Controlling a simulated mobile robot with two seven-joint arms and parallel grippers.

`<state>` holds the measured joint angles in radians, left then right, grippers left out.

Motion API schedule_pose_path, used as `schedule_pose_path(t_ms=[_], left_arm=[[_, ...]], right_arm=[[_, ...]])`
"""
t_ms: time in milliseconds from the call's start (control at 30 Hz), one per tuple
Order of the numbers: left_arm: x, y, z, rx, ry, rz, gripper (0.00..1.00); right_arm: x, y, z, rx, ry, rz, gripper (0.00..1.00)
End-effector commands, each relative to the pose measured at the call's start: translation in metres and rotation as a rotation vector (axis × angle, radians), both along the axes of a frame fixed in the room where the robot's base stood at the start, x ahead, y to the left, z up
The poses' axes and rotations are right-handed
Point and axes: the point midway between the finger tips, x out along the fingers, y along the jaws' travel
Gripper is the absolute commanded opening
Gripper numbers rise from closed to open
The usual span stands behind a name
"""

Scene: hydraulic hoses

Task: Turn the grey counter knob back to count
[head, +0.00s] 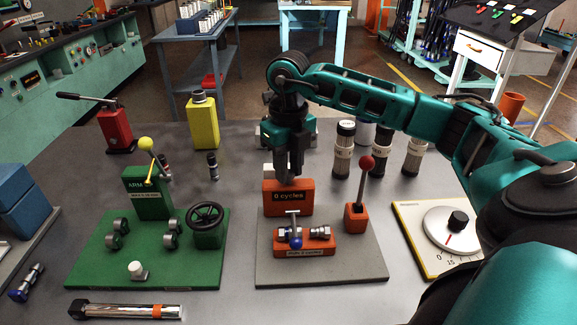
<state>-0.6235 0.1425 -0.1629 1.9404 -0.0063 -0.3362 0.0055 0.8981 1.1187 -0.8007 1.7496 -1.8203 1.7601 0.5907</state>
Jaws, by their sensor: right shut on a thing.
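The orange counter box (287,199) stands at the back of a grey plate (348,262), with a dark display reading "cycles" after a digit that looks like 8 or 0. My right gripper (289,178) points down at the top of this box and is shut on the grey counter knob, which its fingers largely hide. I cannot tell which way the knob is turned. A small pale block (268,170) shows just left of the fingers. My left gripper is not in view.
In front of the counter is an orange block with metal fittings and a blue-tipped handle (295,240). A red-knobbed lever (364,185) stands close on the right. A green rig (150,245) is left, a white dial panel (420,245) right. Dark cylinders (343,150) stand behind.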

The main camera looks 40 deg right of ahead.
Motion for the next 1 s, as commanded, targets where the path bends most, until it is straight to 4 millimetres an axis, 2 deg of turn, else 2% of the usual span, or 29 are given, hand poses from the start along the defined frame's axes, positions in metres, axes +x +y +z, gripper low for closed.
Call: schedule_pose_path(t_ms=[600, 1000], left_arm=[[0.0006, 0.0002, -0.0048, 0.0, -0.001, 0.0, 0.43], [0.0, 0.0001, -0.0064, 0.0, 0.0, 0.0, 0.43]], right_arm=[[0.0001, -0.0006, 0.0004, 0.0, -0.001, 0.537, 0.0], [0.0002, -0.0009, 0.0006, 0.0, -0.001, 0.699, 0.0]])
